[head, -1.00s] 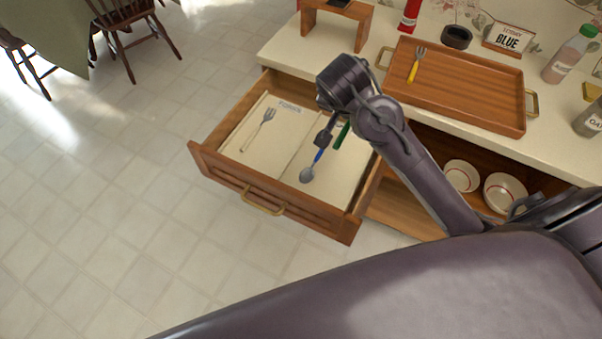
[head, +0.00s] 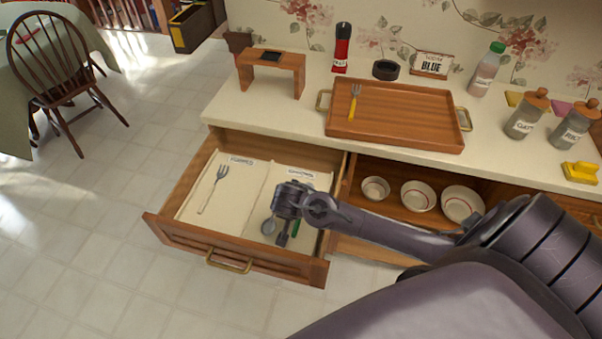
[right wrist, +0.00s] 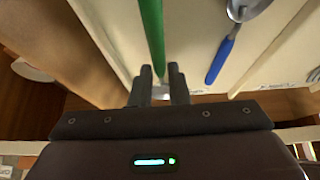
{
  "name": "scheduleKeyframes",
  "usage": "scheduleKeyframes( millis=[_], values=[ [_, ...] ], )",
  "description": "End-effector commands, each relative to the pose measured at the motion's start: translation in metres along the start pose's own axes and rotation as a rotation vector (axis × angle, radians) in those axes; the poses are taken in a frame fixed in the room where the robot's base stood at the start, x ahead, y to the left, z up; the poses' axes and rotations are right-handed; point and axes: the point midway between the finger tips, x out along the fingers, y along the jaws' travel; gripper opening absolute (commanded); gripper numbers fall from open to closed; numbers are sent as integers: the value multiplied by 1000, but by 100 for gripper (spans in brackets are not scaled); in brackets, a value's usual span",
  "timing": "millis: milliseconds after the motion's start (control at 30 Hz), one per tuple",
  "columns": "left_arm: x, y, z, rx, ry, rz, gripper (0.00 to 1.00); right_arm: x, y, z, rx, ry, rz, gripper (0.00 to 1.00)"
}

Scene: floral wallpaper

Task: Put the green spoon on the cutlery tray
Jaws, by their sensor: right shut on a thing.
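The green spoon shows as a green handle (head: 296,228) in the right compartment of the open drawer (head: 180,236); it also shows in the right wrist view (right wrist: 151,30). My right gripper (head: 287,240) points down into the drawer. Its fingers (right wrist: 160,78) are shut on the green handle. My left gripper is not in view.
A blue-handled spoon (right wrist: 220,60) lies beside the green one. A fork (head: 213,188) lies in the drawer's left compartment. Bowls (head: 418,195) sit in the open shelf right of the drawer. A small wooden stand (head: 272,66), a red bottle (head: 341,50) and jars (head: 526,115) stand around the tray.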

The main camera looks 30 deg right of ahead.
Motion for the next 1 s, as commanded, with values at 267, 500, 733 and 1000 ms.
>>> scheduleKeyframes(
  millis=[267,500,733,1000],
  values=[
    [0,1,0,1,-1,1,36,14,0,7,2,1,-1,0],
    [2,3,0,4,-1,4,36,17,0,9,2,1,0,0],
    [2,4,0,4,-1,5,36,17,0,9,1,1,0,37],
    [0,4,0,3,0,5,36,15,0,8,1,1,-1,37]
  ],
)
